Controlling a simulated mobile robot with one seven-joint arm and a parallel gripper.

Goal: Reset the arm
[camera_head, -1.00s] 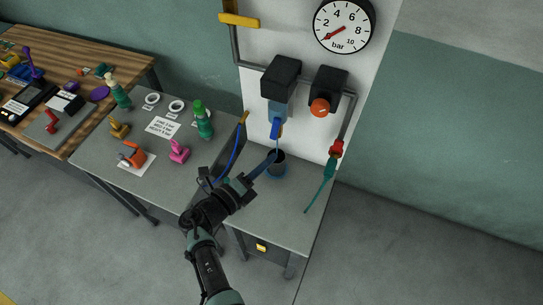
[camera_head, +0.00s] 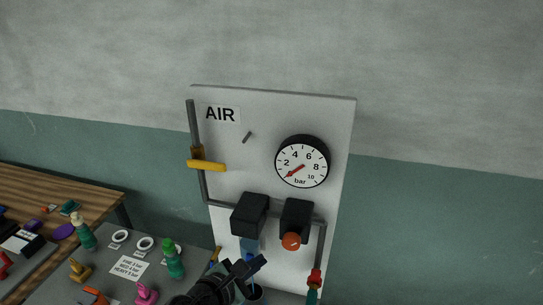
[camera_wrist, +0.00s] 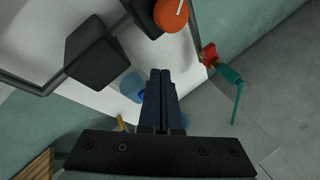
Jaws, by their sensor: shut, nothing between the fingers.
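My gripper (camera_wrist: 161,88) is shut and empty in the wrist view, its two dark fingers pressed together. It points toward the white air panel, in front of the blue filter bowl (camera_wrist: 130,86). In the head view my gripper (camera_head: 258,262) shows at the bottom, just below the black filter-regulator block (camera_head: 250,214). My arm below it is mostly cut off by the frame's lower edge.
The AIR panel (camera_head: 230,150) carries a gauge (camera_head: 302,161), a yellow lever (camera_head: 206,165), an orange knob (camera_head: 291,241) and a red coupling (camera_head: 315,277). A grey table (camera_head: 62,287) with bottles stands lower left. The wall above is bare.

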